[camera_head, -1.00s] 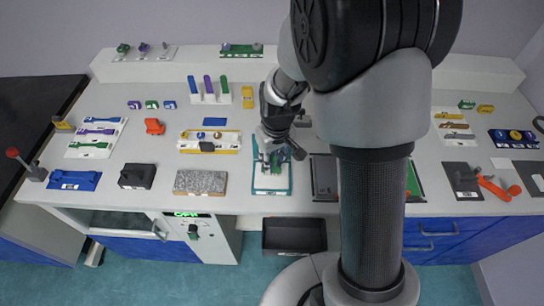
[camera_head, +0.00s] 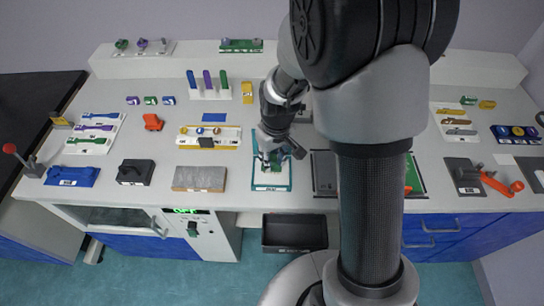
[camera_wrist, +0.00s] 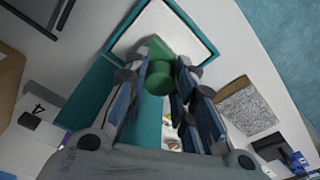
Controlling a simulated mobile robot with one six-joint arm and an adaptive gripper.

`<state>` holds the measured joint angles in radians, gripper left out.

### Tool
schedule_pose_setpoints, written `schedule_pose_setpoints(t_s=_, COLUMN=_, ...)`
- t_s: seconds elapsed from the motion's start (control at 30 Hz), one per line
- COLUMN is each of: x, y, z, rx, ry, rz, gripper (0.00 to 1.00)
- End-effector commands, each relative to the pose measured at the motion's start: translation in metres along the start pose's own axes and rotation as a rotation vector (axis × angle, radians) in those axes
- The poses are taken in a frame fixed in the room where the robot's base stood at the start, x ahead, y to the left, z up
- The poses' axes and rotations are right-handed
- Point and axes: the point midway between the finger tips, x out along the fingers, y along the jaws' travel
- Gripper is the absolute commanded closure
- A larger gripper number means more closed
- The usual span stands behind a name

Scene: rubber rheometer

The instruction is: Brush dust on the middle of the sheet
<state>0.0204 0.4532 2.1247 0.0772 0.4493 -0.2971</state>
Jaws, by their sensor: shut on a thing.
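My gripper (camera_head: 272,154) is over a teal-framed tray (camera_head: 256,182) near the front of the bench. In the wrist view my gripper (camera_wrist: 163,95) is shut on a green tool (camera_wrist: 158,72), with a rounded knob and a block-like body. I cannot tell if it has bristles. The tray (camera_wrist: 204,50) has a pale inner surface (camera_wrist: 178,30) beyond the tool's end; I cannot tell whether they touch. A grey speckled slab (camera_head: 199,179) lies left of the tray and also shows in the wrist view (camera_wrist: 246,104). Which surface is the sheet, and any dust, is unclear.
A black block (camera_head: 136,172) and a blue holder (camera_head: 72,177) stand further left. A yellow-edged rack (camera_head: 208,138) is behind the slab. A dark tray (camera_head: 323,173) is right of the teal one. An open dark drawer (camera_head: 294,232) is below the bench front.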

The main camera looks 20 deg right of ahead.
Motion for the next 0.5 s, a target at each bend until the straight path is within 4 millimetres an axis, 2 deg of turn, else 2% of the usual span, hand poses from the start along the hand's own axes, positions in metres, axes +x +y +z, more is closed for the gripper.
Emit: schedule_pose_setpoints(t_s=0.5, x=0.0067, y=0.0000, z=0.0008, rx=0.000, ry=0.000, rz=0.000, gripper=0.95)
